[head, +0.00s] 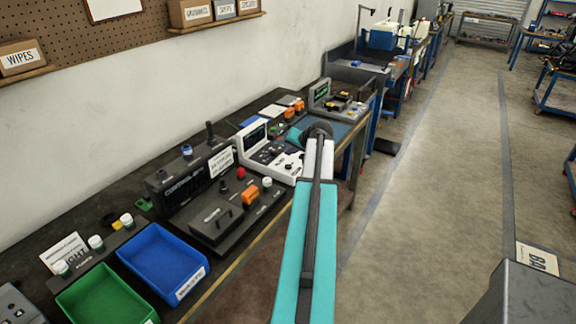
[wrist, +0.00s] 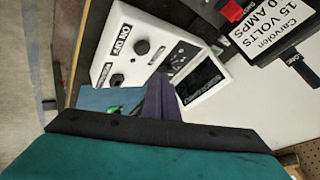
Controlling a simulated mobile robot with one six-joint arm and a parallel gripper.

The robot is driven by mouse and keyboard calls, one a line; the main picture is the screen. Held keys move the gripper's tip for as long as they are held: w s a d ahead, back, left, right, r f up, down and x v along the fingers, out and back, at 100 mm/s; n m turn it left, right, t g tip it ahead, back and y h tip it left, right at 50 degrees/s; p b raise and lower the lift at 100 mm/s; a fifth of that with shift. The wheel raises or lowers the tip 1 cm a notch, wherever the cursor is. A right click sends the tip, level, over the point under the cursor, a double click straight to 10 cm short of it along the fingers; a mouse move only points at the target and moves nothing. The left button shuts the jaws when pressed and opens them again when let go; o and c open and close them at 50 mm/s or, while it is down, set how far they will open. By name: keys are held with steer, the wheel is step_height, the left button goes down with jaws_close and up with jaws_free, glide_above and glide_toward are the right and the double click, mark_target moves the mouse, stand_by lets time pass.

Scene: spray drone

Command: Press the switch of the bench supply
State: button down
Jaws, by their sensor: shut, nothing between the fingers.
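A white instrument (head: 270,158) with a dark screen and a sloped control panel stands on the bench in the head view; I take it as the bench supply, though its name is not readable. The wrist view also shows this white instrument (wrist: 128,20), with an ON OFF label (wrist: 126,38), a round black control (wrist: 141,47) beside that label, another black knob (wrist: 117,79) and a dark screen (wrist: 202,80). My gripper (wrist: 158,100) is shut and empty, its fingers pointing toward the instrument. In the head view my arm partly hides the area around my gripper (head: 293,136).
A dark controller box (head: 180,185) and a black panel (head: 215,222) with an orange part stand left of the instrument. A blue bin (head: 165,262) and green bin (head: 105,298) are nearer. Another grey instrument (head: 322,92) stands farther back. Open floor lies right of the bench.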

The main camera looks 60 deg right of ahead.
step_height(320, 180, up, 2)
steer(key=shift+r+p, duration=0.15)
steer(key=shift+p, duration=0.25)
stand_by(0.5)
